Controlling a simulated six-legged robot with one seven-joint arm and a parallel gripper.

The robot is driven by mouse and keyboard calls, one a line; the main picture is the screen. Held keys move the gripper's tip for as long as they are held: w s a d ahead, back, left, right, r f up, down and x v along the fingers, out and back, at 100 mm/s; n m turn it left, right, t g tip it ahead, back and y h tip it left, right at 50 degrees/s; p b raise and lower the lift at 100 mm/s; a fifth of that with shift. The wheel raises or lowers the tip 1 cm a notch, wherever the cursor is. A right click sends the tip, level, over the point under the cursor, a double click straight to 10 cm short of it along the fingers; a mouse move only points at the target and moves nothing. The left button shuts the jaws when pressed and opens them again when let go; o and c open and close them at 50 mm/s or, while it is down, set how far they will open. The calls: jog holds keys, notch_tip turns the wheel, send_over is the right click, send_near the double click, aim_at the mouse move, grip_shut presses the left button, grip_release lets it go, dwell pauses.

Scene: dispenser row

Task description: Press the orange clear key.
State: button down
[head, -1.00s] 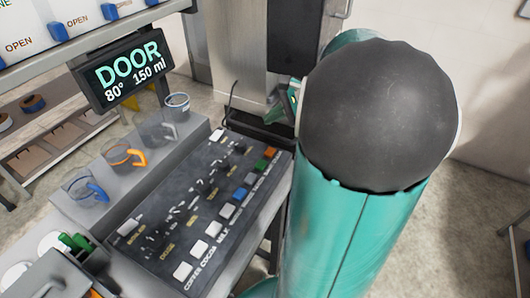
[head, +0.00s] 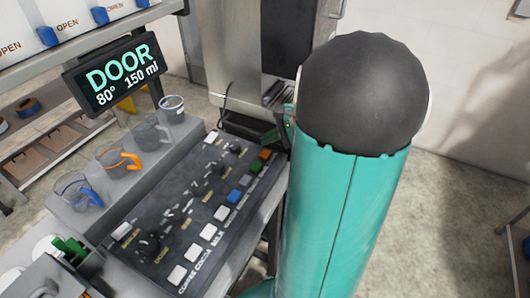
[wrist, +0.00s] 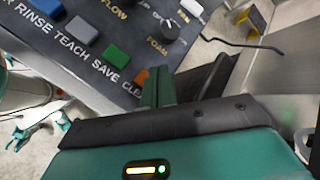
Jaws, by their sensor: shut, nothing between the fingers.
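The orange clear key (head: 265,154) is at the far right end of the key row on the dark control panel (head: 165,205). In the wrist view the orange key (wrist: 141,76) shows only in part, beside my gripper's fingers, which hide some of it and of the "CLEAR" label. My gripper (wrist: 160,72) is shut and empty, with its green fingers over the panel's edge by the key. I cannot tell whether they touch it. In the head view my arm hides most of the gripper; a green part (head: 288,115) shows just above and right of the key.
The green save key (wrist: 117,56) is beside the orange one, then the grey teach key (wrist: 82,29). Several knobs and white keys fill the panel. Cups, one with an orange handle (head: 118,160), stand on the ledge to the left. A display (head: 115,75) reads "DOOR 80° 150 ml".

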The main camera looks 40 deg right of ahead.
aim_at(269, 153)
jog(key=shift+f, duration=0.85)
dwell(1.4)
jog(key=shift+f, duration=0.45)
jog(key=shift+f, duration=0.45)
dwell(0.6)
jog(key=shift+r, duration=0.95)
jog(key=shift+r, duration=2.5)
